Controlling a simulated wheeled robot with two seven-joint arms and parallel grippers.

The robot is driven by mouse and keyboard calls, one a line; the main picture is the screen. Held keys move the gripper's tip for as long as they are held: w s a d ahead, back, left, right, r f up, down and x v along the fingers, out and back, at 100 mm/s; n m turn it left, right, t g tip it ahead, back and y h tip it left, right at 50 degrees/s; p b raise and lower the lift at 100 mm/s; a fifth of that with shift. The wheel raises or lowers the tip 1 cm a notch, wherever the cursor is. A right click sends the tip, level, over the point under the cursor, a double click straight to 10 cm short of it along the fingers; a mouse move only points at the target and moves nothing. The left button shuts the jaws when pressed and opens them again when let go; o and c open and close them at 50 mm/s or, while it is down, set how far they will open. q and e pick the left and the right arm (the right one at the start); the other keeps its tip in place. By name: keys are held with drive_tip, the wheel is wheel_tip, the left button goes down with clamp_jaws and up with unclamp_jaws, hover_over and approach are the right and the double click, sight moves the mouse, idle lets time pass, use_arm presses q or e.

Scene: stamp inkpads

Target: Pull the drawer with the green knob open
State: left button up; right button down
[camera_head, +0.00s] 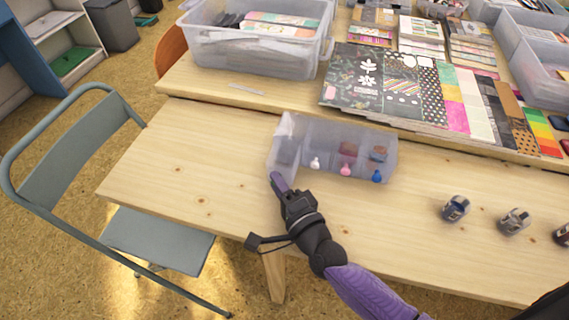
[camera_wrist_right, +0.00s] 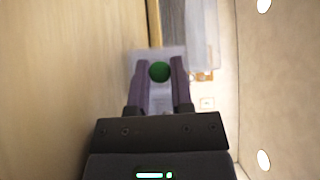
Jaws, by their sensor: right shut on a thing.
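A translucent drawer unit (camera_head: 330,133) stands on the near table, its front toward me. White (camera_head: 315,163), pink (camera_head: 345,170) and blue (camera_head: 376,176) knobs show along its front. My right gripper (camera_head: 277,182) is at the leftmost drawer and covers its knob in the head view. In the right wrist view the green knob (camera_wrist_right: 160,72) sits between the two purple fingers of my right gripper (camera_wrist_right: 160,80), which is shut on it. A pale translucent drawer front lies just behind the knob. How far that drawer is open I cannot tell. My left gripper is out of view.
Several small stamps (camera_head: 456,208) stand on the table to the right. Patterned papers (camera_head: 400,90) and a clear bin (camera_head: 255,45) lie behind the unit. A grey chair (camera_head: 160,238) is at the left. The table left of the unit is clear.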

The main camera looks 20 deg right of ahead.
drive_tip(key=shift+s+a, duration=0.15)
drive_tip(key=shift+s, duration=0.05)
drive_tip(key=c, duration=0.7)
unclamp_jaws()
drive_tip(key=shift+c, duration=0.2)
drive_tip(key=shift+o, duration=1.2)
drive_tip(key=s, duration=0.3)
drive_tip(key=s+d+p, duration=0.1)
drive_tip(key=s, duration=0.5)
drive_tip(key=shift+d+p, duration=0.35)
drive_tip(key=shift+d, duration=0.05)
drive_tip(key=shift+s, duration=0.4)
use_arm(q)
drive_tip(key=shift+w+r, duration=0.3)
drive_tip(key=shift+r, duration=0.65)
use_arm(e)
drive_tip(key=shift+d, duration=0.1)
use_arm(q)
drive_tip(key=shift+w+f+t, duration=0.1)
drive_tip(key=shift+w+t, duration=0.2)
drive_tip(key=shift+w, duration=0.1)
